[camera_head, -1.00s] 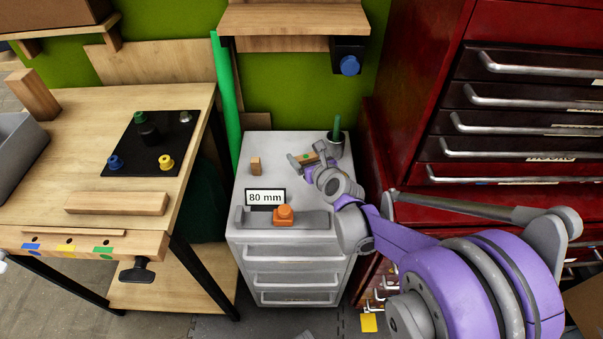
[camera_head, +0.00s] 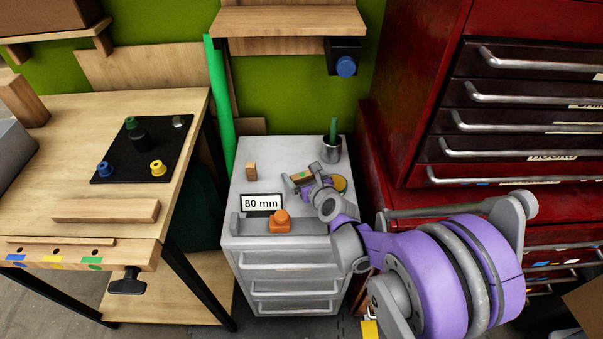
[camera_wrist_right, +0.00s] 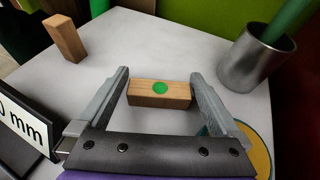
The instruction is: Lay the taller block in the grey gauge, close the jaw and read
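A wooden block with a green dot (camera_wrist_right: 160,93) is between the fingers of my right gripper (camera_head: 297,178), one finger at each end. The gripper seems shut on it, above the grey cabinet top. A plain wooden block (camera_head: 251,172) stands upright at the left; it also shows in the right wrist view (camera_wrist_right: 65,38). The grey gauge (camera_head: 311,226) lies along the cabinet's front edge, with an orange jaw (camera_head: 279,221) near its middle. Its display (camera_head: 261,202) reads 80 mm, and no block is in the gauge. My left gripper is out of view.
A metal cup (camera_head: 331,150) with a green stick stands at the back right. A yellow disc (camera_head: 340,184) lies beside my right gripper. A workbench (camera_head: 70,180) is at the left, a red drawer cabinet (camera_head: 410,110) at the right. A wooden shelf (camera_head: 290,20) overhangs behind.

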